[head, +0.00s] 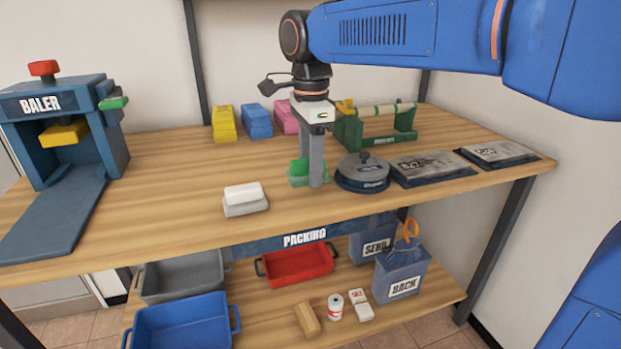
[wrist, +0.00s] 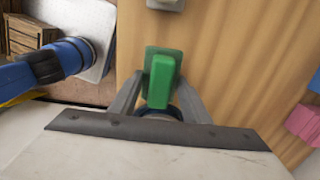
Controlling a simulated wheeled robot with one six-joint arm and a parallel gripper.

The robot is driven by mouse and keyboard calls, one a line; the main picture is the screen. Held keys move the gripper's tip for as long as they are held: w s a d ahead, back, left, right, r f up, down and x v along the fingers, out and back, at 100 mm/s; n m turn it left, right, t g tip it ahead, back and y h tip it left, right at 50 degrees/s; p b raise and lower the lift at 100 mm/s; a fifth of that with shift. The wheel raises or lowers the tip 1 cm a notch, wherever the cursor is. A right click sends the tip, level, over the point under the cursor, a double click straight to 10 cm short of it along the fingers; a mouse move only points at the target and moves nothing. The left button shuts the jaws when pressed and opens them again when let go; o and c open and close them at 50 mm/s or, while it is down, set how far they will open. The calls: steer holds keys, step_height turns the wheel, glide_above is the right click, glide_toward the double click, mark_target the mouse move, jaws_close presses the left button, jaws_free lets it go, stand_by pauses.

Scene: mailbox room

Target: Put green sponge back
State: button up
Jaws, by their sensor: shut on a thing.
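The green sponge (head: 299,167) is at my gripper (head: 313,183), near the middle of the wooden packing table. In the wrist view the sponge (wrist: 162,78) stands between the two fingers of my gripper (wrist: 158,103), which is shut on it. A pale green base (head: 294,181) shows low beside the sponge in the head view. The fingers partly hide the sponge and the base, so I cannot tell whether the sponge touches it.
A white block on a grey base (head: 246,202) lies to the left. A round grey lidded dish (head: 362,174) stands close on the right, with two grey parcels beyond. Yellow, blue and pink blocks (head: 257,122) and a green roll holder (head: 378,128) stand behind. The baler (head: 60,130) is far left.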

steer(key=shift+f, duration=1.6)
steer(key=shift+f, duration=0.1)
steer(key=o, duration=1.1)
step_height(320, 180, up, 12)
steer(key=shift+r, duration=0.1)
steer(key=s+d+f+n+t, duration=0.2)
steer(key=s+d+f+n, duration=0.5)
steer(key=s+d+f, duration=0.3)
steer(key=s+d+f+n+t, duration=0.2)
steer(key=s+d+f+n, duration=0.5)
steer(key=s+d+f, duration=0.4)
steer(key=d+f, duration=0.3)
steer(key=d, duration=0.2)
steer(key=shift+d+f+n+t, duration=0.2)
steer(key=shift+f+n+t, duration=0.1)
steer(key=shift+n+t, duration=0.1)
